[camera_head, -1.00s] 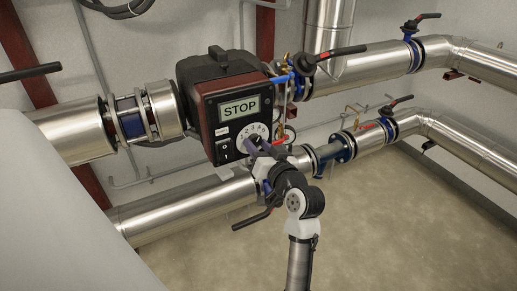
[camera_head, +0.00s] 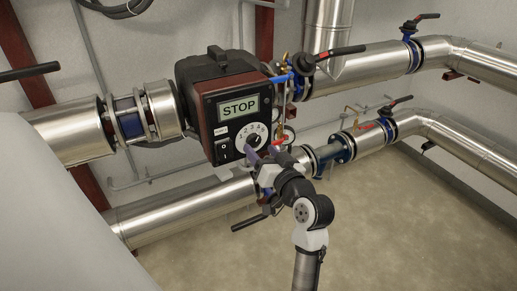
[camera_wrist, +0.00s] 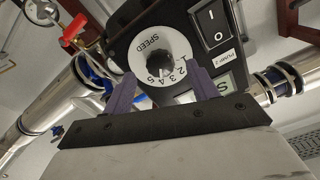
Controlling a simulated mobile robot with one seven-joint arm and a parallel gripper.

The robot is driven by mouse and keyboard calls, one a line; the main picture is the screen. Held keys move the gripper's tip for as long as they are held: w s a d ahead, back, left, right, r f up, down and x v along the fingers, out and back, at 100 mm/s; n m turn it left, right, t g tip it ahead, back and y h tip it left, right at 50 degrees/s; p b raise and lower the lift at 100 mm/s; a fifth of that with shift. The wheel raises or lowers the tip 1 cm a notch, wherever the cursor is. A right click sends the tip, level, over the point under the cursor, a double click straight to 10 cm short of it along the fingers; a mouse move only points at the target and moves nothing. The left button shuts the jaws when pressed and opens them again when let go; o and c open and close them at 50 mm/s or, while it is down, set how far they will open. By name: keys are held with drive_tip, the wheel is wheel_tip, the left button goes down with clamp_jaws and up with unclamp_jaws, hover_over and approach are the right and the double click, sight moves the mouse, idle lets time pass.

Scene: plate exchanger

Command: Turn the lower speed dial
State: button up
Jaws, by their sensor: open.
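The pump control box (camera_head: 219,88) is dark with red-brown sides. Its front carries a white speed dial (camera_head: 242,134) with numbers and a black knob, low on the face below the "STOP" display (camera_head: 239,107). The only dial I see, it is also in the wrist view (camera_wrist: 147,48), marked "SPEED", with the dark round knob (camera_wrist: 158,64) at its centre. My gripper (camera_head: 258,155) is open and empty, just in front of and below the dial. In the wrist view its two purple fingers (camera_wrist: 158,82) stand apart, with the knob between and beyond them. The fingers appear clear of the knob.
A black rocker switch (camera_wrist: 210,27) sits beside the dial. A red-handled valve (camera_wrist: 74,30) is near the box. The floor (camera_head: 400,220) at right is open.

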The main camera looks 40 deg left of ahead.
drive_tip(key=b+v, duration=0.2)
drive_tip(key=v, duration=0.9)
drive_tip(key=shift+a, duration=0.1)
